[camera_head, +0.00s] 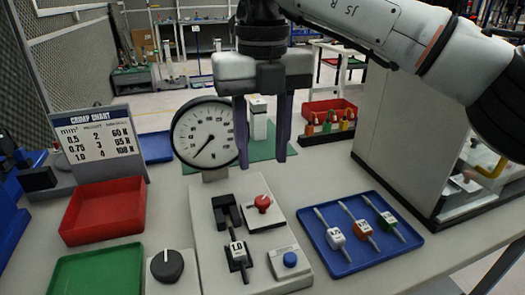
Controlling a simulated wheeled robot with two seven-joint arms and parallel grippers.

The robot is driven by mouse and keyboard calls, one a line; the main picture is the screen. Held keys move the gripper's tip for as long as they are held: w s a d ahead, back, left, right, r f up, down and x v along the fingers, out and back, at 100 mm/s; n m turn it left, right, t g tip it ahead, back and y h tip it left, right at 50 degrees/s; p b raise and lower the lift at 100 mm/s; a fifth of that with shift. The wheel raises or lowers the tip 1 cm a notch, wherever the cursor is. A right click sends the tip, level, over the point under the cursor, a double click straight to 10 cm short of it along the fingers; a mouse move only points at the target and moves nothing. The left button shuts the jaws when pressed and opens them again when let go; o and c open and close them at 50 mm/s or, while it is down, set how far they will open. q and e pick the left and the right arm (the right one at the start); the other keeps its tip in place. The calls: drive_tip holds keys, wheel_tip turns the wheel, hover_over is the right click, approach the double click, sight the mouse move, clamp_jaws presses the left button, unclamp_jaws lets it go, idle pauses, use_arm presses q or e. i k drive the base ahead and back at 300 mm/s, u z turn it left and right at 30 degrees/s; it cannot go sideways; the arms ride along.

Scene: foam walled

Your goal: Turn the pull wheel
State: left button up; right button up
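A pale test stand (215,254) with a round dial gauge (205,133) stands in the middle of the table. On it are a round red knob (263,203), a black clamp holding a piece marked 1.0 (237,248), and a blue button (290,259). A black knob (167,265) sits on a box at its left. I cannot tell for certain which knob is the pull wheel. My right gripper (263,162) points down above the stand, open and empty, apart from the red knob. One finger hides the gauge's right edge. My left gripper is not in view.
A blue tray (412,240) with three tagged cable pieces lies at right. Red (105,211) and green (98,272) trays and a crimp chart (100,146) are at left. A red bin (329,109) is behind, and a clear-fronted cabinet (400,150) bounds the right.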

sight(166, 266)
drive_tip(key=k, duration=1.5)
